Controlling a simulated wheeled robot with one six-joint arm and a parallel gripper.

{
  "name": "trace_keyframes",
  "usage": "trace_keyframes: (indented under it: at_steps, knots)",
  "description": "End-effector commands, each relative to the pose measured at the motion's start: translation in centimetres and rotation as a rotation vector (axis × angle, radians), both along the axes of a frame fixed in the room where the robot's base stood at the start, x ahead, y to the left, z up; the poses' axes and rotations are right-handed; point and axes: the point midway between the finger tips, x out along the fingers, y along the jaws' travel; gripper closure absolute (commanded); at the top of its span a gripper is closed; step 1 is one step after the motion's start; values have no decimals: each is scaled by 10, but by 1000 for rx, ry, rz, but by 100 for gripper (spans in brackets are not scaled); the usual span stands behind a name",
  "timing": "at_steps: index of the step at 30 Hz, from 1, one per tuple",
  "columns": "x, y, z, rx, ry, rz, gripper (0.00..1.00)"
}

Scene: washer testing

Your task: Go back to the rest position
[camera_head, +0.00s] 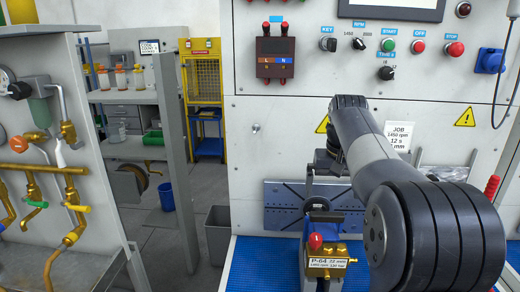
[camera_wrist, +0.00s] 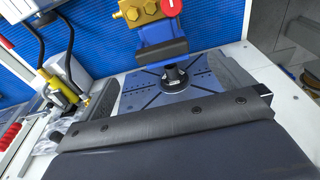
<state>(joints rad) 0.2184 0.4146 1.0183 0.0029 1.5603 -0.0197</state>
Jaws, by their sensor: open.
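My arm (camera_head: 385,165) reaches from the lower right toward the white test panel, and its end is hidden behind my own links in the head view. I cannot make out the gripper's fingers in either view. Below the arm, the brass pump (camera_head: 325,262) with a red cap and a P-64 label sits in a fixture on the blue mat (camera_head: 255,265). It also shows at the top of the wrist view (camera_wrist: 138,12). Behind it, the slotted grey plate (camera_head: 283,205) stands at the panel and shows in the wrist view (camera_wrist: 145,90) with a dark round hub.
The white panel (camera_head: 270,125) carries knobs, buttons and a JOB sheet (camera_head: 397,138). A pipe stand with brass valves (camera_head: 40,170) is at the left. Behind are a grey shelf (camera_head: 125,97), a yellow cage (camera_head: 203,75) and a grey bin (camera_head: 218,240). Floor shows between them.

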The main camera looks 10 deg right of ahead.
Motion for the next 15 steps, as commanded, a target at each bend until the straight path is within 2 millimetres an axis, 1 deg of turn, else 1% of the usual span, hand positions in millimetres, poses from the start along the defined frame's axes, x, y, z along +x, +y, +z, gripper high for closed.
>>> trace_keyframes:
  at_steps: [5, 8, 11, 15]
  knots:
    - [0, 0, -3, 0, 1, 0, 0]
    - [1, 0, -10, 0, 2, 0, 0]
    - [3, -1, -24, 1, 3, 0, 0]
    - [7, -1, -51, 1, 5, 0, 0]
